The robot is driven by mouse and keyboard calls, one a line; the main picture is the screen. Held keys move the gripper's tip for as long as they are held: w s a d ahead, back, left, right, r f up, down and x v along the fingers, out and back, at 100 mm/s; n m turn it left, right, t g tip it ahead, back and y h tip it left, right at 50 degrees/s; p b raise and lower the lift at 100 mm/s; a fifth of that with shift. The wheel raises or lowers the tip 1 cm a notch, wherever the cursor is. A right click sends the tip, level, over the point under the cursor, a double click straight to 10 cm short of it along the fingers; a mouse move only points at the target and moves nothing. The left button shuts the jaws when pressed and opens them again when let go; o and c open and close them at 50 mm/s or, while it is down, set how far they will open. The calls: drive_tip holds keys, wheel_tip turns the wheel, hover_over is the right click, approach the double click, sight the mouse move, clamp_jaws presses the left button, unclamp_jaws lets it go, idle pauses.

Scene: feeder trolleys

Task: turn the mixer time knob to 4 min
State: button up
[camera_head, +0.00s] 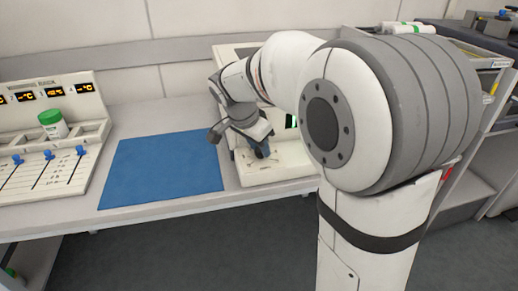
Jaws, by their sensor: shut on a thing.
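The mixer appears to be the white machine (290,173) on the bench, partly covered by my arm. My gripper (260,150) is at the front of this machine, pointing down, with its jaws shut on a small part there, which appears to be the time knob. The knob and its scale are mostly hidden by the jaws, so its setting cannot be read. A green-lit display strip (291,121) shows beside my arm.
A blue mat (163,168) lies clear left of the machine. Further left is a panel with blue sliders (49,155), orange displays (54,92) and a green-lidded jar (52,124). A shelf trolley (475,178) stands at the right.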

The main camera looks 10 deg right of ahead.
drive_tip(key=shift+w+a+m+g, duration=0.15)
drive_tip(key=shift+m+g, duration=0.45)
drive_tip(key=shift+m, duration=0.9)
drive_tip(key=o, duration=1)
drive_tip(key=shift+c, duration=0.2)
drive_tip(key=p+v, duration=0.1)
drive_tip(key=v, duration=0.6)
drive_tip(key=shift+a+r+p, duration=0.2)
drive_tip(key=shift+r+p, duration=0.15)
drive_tip(key=shift+p, duration=0.05)
